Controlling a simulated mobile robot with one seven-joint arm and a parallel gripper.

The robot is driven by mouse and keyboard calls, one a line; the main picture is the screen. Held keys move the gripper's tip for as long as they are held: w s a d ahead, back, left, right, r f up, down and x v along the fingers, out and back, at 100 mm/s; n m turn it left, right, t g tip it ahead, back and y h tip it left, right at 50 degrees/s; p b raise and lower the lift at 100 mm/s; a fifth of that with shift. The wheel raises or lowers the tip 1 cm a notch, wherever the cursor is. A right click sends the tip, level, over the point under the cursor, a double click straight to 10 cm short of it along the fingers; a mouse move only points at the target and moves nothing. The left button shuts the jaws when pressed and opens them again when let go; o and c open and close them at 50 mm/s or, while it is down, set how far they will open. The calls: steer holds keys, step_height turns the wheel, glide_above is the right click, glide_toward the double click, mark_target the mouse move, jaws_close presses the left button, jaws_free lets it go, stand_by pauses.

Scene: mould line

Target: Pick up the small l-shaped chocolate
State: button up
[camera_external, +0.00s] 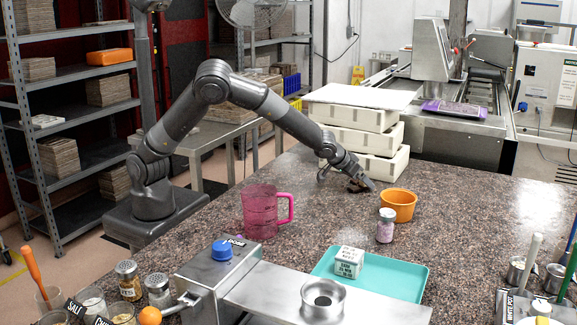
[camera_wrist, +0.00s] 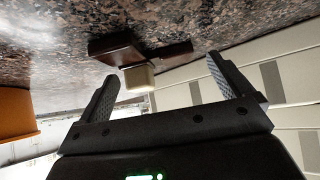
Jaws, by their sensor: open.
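Dark brown chocolate (camera_wrist: 113,50) lies on the speckled counter in the wrist view, with a second brown arm to its right; together they look L-shaped. A small cream block (camera_wrist: 138,78) sits against it, on the near side. I cannot tell whether they are one piece. My gripper (camera_wrist: 162,68) is open, with the brown and cream pieces beyond and between its two fingers, none visibly gripped. In the external view, my gripper (camera_external: 348,183) is low over the counter, and a dark piece (camera_external: 357,186) shows between its fingers.
Stacked cream trays (camera_external: 372,138) stand just behind my gripper and fill the right of the wrist view. An orange bowl (camera_external: 398,206) is close on the right, with a small jar (camera_external: 385,226) before it. A pink pitcher (camera_external: 259,212) stands left.

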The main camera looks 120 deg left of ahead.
steer(key=shift+f, duration=0.1)
steer(key=c, duration=1.2)
steer(key=shift+c, duration=0.2)
